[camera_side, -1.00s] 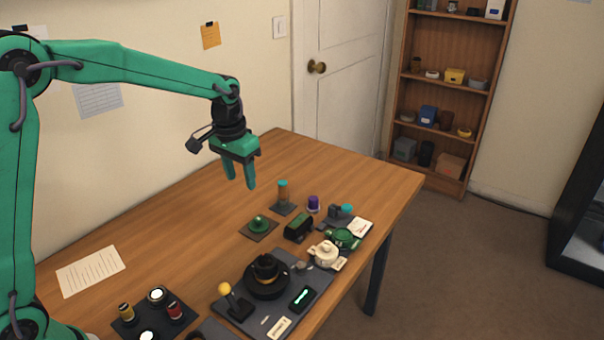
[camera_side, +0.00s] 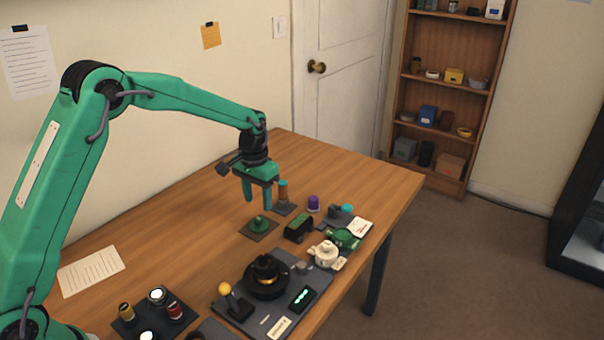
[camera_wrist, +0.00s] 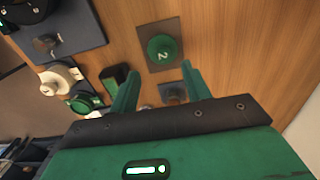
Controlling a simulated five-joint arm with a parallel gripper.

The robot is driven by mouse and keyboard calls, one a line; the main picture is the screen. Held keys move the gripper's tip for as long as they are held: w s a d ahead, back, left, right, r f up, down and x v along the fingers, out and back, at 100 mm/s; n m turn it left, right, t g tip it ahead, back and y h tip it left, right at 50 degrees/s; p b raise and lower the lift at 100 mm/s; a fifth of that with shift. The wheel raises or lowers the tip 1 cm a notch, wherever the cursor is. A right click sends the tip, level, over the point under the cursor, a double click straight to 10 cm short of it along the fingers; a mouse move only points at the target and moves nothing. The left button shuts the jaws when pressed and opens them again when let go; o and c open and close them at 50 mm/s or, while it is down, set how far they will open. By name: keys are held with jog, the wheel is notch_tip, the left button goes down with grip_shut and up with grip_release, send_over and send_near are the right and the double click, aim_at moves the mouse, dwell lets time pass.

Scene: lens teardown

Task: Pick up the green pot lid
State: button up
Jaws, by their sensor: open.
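The green pot lid (camera_side: 259,223) is a small round dome with a knob, lying on a dark square mat (camera_side: 247,234) on the table. In the wrist view the lid (camera_wrist: 162,50) shows as a green disc marked 2, just beyond my fingertips. My gripper (camera_side: 258,204) is open and empty, pointing down. In the side view it appears above the lid, with a gap between the fingertips and the lid.
A clear cylinder with a teal top (camera_side: 283,193) stands close behind my gripper. A purple-topped piece (camera_side: 313,203), a dark green block (camera_side: 298,228), a green pot (camera_side: 345,239) and a white teapot-like piece (camera_side: 326,254) sit to the right. The table to the left is mostly clear.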

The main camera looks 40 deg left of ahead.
aim_at(258, 218)
jog(key=shift+f, duration=0.45)
jog(key=shift+f, duration=0.1)
jog(key=shift+a+f, duration=0.15)
jog(key=shift+f, duration=1.1)
jog(key=shift+a+f, duration=0.1)
jog(key=shift+f, duration=1.15)
grip_shut()
